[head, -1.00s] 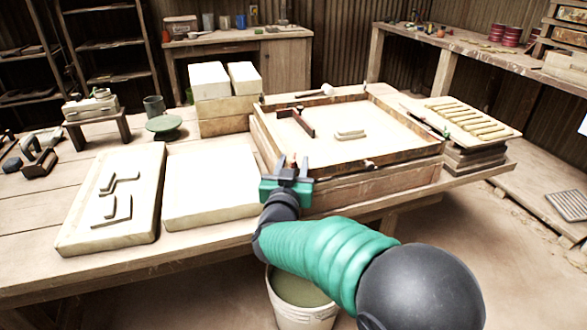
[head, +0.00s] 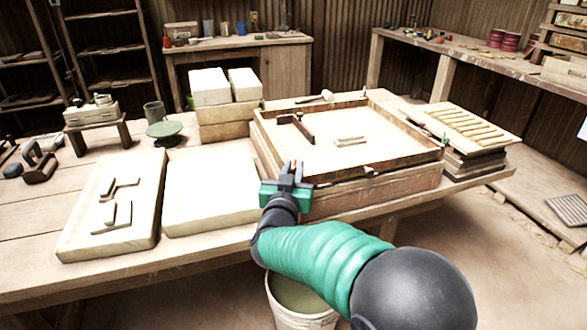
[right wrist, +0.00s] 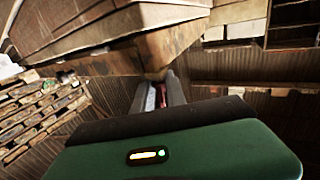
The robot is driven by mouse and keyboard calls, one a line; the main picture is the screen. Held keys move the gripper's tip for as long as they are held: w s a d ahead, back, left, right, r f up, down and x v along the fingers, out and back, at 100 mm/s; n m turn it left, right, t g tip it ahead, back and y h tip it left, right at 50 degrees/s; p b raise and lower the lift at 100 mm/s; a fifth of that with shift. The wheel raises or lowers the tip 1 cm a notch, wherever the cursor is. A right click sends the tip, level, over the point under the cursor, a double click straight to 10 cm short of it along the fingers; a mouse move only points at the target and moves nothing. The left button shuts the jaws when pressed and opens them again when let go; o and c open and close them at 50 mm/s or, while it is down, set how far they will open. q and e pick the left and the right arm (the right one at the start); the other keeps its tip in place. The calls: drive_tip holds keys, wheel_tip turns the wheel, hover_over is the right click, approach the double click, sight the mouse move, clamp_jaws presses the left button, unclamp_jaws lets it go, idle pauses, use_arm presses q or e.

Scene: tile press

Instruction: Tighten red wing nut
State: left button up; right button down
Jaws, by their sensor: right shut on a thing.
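My right gripper (head: 292,172) is at the front left corner of the wooden frame (head: 335,176) on the table. In the head view the fingers hide the wing nut. The gripper is shut on it. My left gripper is in neither view.
Inside the frame lie a dark L-shaped piece (head: 297,127) and a pale block (head: 350,141). Pale slabs (head: 208,190) lie to the left. A bucket (head: 301,303) stands below the table edge. A stack with a slatted board (head: 468,125) is at the right.

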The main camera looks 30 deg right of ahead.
drive_tip(key=m+g+h+p, duration=0.2)
drive_tip(key=g+p, duration=0.1)
drive_tip(key=p, duration=0.1)
drive_tip(key=m+g+h+p, duration=0.2)
drive_tip(key=m+g+p, duration=0.1)
drive_tip(key=p, duration=0.1)
drive_tip(key=m+g+h+p, duration=0.1)
drive_tip(key=m+g+p, duration=0.1)
drive_tip(key=p, duration=0.3)
drive_tip(key=shift+r+g+h, duration=0.2)
drive_tip(key=shift+g+h, duration=0.2)
drive_tip(key=shift+g, duration=0.5)
drive_tip(key=m+g, duration=0.1)
drive_tip(key=m+g+p, duration=0.1)
drive_tip(key=g, duration=0.1)
drive_tip(key=shift+f+m+g, duration=0.25)
drive_tip(key=shift+m+g, duration=1.35)
drive_tip(key=shift+g, duration=1)
drive_tip(key=c, duration=1.4)
unclamp_jaws()
drive_tip(key=shift+o, duration=0.2)
